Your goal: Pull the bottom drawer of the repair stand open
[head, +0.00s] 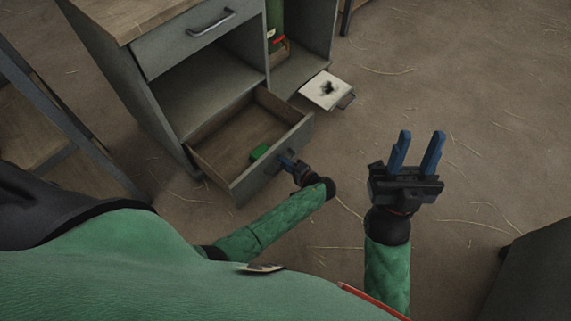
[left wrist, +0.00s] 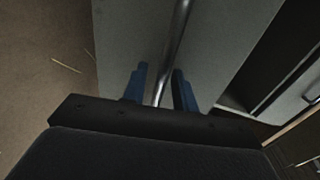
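The repair stand (head: 190,95) is a grey cabinet with a wooden top. My left gripper (head: 288,163) is at the front of this drawer. In the left wrist view, the metal handle bar (left wrist: 181,25) runs between the fingers of my left gripper (left wrist: 160,85), with visible gaps beside the bar. Its fingers look apart, around the handle. My right gripper (head: 416,150) is open and empty above the floor.
The stand's top drawer (head: 190,40) is shut, with an open shelf below it. A pale plate with a dark mark (head: 326,90) lies right of the open drawer. A dark box-like object (head: 530,270) is at lower right. Straw-strewn floor (head: 480,130) is clear at right.

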